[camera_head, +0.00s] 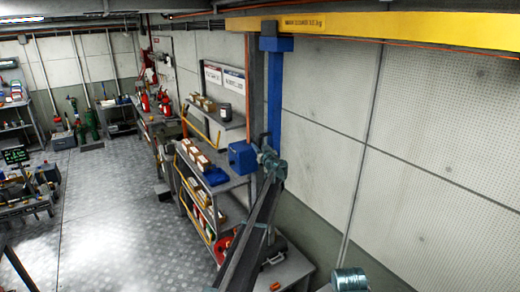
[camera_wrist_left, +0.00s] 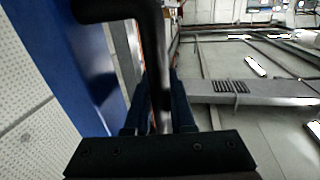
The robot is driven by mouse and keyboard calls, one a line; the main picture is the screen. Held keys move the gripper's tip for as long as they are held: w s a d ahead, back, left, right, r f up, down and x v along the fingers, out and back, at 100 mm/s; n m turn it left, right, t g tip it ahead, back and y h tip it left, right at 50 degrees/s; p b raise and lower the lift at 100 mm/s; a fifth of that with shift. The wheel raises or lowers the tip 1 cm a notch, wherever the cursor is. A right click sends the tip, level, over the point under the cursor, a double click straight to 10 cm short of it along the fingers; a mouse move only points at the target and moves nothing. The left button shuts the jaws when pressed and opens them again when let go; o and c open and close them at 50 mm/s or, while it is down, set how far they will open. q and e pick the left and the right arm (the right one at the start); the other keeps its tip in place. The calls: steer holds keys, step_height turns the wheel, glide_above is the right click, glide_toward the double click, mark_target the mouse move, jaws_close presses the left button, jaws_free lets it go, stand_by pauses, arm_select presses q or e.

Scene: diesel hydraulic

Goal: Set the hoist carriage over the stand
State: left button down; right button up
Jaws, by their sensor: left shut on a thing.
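The hoist carriage (camera_head: 276,44) is blue and sits under the yellow overhead beam at top centre. A blue upright (camera_head: 274,95) drops from it, and fills the left of the left wrist view (camera_wrist_left: 85,70). My left gripper (camera_head: 268,160) is at the upright's lower end. In the left wrist view its fingers (camera_wrist_left: 158,105) are shut around a black bent handle (camera_wrist_left: 118,8) beside the blue upright. Which thing is the stand I cannot tell; a low dark bench with machine parts (camera_head: 30,205) stands at far left. My right gripper is not in view.
The yellow beam (camera_head: 400,27) runs along the wall to the right. Shelves with boxes (camera_head: 205,165) stand just left of my left arm. A blue box (camera_head: 241,157) is close beside the gripper. The plated floor (camera_head: 110,210) at left centre is clear.

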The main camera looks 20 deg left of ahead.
arm_select(q)
steer(key=shift+w+a, duration=0.15)
steer(key=c, duration=1.1)
jaws_free()
steer(key=o, duration=0.3)
steer(key=shift+a, duration=0.1)
steer(key=shift+o, duration=0.2)
steer(key=shift+d, duration=0.2)
steer(key=v, duration=1.3)
steer(key=shift+s+d, duration=0.2)
steer(key=shift+s, duration=0.1)
